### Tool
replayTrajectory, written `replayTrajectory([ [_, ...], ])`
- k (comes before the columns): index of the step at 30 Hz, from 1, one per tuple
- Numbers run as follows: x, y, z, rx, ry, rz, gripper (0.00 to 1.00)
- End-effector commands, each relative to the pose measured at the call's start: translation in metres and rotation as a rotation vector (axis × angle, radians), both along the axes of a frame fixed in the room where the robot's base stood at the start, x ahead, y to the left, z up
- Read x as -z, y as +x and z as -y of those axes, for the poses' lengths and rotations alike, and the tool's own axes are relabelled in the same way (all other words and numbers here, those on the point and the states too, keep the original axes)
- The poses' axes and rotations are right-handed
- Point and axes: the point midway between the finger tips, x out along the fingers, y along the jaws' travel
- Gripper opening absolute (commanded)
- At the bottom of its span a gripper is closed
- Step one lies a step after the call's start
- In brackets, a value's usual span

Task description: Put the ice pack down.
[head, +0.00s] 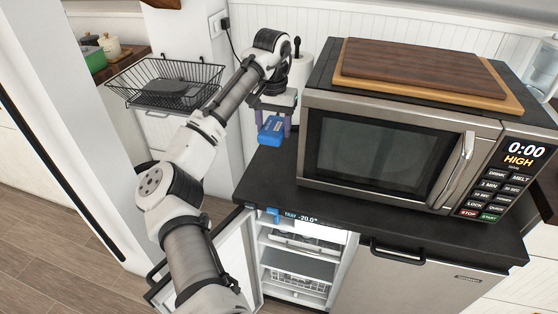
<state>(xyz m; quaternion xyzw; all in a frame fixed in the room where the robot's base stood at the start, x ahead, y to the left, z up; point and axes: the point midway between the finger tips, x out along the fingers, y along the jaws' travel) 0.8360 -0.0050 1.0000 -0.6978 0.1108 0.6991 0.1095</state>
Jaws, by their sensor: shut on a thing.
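The ice pack (271,131) is a small blue block with pale marking on its face. My gripper (273,118) is shut on it and points down, holding it near the left side of the microwave. The pack appears to hang above the left end of the dark countertop (268,180); the exact gap below it is hard to judge. The fingertips are partly hidden behind the pack.
A microwave (370,155) with wooden boards (430,70) on top fills most of the counter. Below, a small freezer (297,265) stands with its door open. A black wire basket (165,85) is at the back left. Some bare counter shows left of the microwave.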

Motion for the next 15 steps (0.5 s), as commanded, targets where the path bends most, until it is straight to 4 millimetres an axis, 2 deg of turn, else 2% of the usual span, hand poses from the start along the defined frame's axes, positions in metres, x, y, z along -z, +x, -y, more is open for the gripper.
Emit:
replayTrajectory([
  [1, 0.014, -0.001, 0.001, 0.001, -0.005, -0.004, 0.28],
  [6, 0.057, -0.001, 0.001, 0.000, -0.005, -0.004, 0.28],
  [10, 0.080, -0.001, 0.001, 0.001, -0.004, -0.002, 0.28],
  [15, 0.092, 0.000, 0.000, 0.000, -0.001, 0.002, 0.28],
])
